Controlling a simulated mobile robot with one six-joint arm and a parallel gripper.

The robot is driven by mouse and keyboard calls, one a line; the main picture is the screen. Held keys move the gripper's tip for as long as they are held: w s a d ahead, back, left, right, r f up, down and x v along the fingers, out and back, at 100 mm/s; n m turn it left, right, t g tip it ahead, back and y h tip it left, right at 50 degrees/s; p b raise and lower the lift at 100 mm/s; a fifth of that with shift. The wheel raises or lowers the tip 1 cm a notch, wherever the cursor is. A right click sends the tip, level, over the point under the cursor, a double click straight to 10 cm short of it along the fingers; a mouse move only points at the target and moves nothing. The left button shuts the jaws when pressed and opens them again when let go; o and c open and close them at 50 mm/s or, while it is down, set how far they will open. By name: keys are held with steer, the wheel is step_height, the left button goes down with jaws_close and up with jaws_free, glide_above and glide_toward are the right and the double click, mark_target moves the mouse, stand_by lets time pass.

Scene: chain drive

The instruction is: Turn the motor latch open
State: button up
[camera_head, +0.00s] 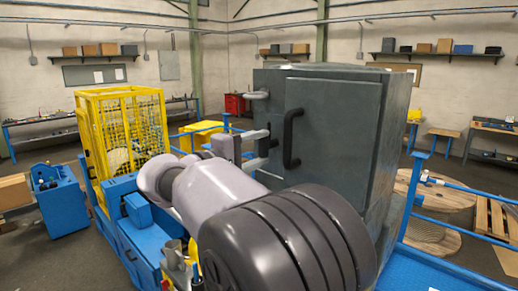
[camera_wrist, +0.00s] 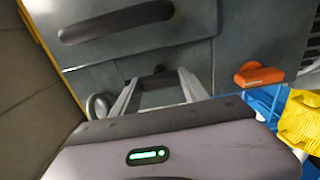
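A tall dark grey cabinet (camera_head: 345,125) stands in the middle of the head view, with a vertical black handle (camera_head: 292,137) on its door; the handle also shows in the wrist view (camera_wrist: 115,22). My gripper (camera_head: 262,149) is at the cabinet's left edge, left of the handle. In the wrist view my gripper (camera_wrist: 159,76) has its two fingers apart, with a small dark part (camera_wrist: 158,69) between the tips; I cannot tell whether they touch it. An orange lever (camera_wrist: 259,74) is on the grey surface right of the fingers. I cannot tell which part is the motor latch.
A light grey protruding fitting (camera_head: 257,95) is on the cabinet's left edge above my gripper. A yellow mesh cage (camera_head: 122,125) and blue machine parts (camera_head: 140,210) stand to the left. A blue rail (camera_head: 412,195) and wooden spool (camera_head: 432,205) are at the right.

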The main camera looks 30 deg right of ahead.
steer(key=o, duration=0.3)
steer(key=shift+o, duration=0.2)
steer(key=b+v, duration=0.1)
steer(key=v, duration=1.6)
steer(key=shift+a+b, duration=0.2)
steer(key=shift+b, duration=0.15)
steer(key=shift+s, duration=0.1)
